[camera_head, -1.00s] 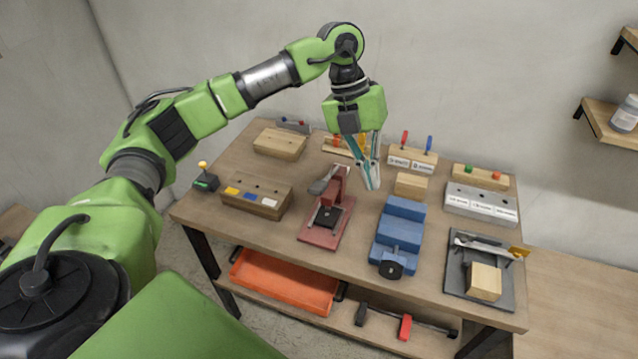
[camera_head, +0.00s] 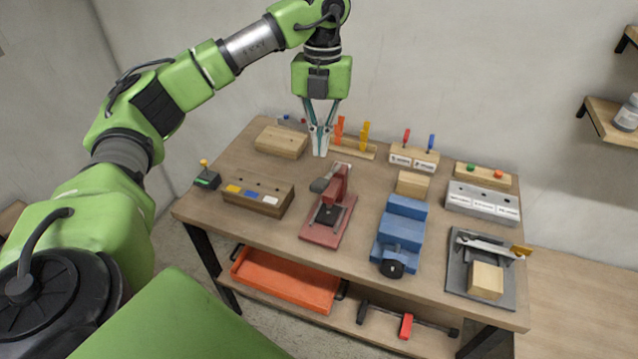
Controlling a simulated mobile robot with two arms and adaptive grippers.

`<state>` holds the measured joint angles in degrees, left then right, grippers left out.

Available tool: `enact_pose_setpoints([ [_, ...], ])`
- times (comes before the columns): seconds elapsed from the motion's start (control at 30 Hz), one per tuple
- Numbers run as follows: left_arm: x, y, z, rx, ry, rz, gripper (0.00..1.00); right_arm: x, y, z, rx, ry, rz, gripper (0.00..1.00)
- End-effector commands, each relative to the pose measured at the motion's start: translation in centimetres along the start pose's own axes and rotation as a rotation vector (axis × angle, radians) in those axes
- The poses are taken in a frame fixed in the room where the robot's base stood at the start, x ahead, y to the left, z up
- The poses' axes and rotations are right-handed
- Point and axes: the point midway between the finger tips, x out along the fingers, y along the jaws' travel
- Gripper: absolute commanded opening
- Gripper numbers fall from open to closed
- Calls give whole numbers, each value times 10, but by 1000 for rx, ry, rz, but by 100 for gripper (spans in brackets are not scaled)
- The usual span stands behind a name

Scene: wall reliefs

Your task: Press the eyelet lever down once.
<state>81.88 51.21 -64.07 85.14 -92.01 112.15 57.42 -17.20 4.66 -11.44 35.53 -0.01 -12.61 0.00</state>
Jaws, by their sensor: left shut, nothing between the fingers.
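The red eyelet press (camera_head: 328,220) stands mid-table, with a dark square pad on its base. My right gripper is not in view.
A wooden block with coloured labels (camera_head: 258,197) is left of the press, and a blue vise-like device (camera_head: 400,237) is to its right. Behind stand a wooden block (camera_head: 281,143) and a rack with orange clips (camera_head: 358,148). An orange tray (camera_head: 285,280) sits below.

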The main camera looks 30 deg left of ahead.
Motion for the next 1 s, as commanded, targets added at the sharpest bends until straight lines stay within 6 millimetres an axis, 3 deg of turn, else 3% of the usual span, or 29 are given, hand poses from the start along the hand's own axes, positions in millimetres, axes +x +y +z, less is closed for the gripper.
enact_pose_setpoints([
  [0.5, 62, 0, 0, 0, 1, 0, 0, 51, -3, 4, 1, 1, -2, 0],
  [1.0, 67, 0, 0, 1, 1, 0, 0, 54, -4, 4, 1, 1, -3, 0],
])
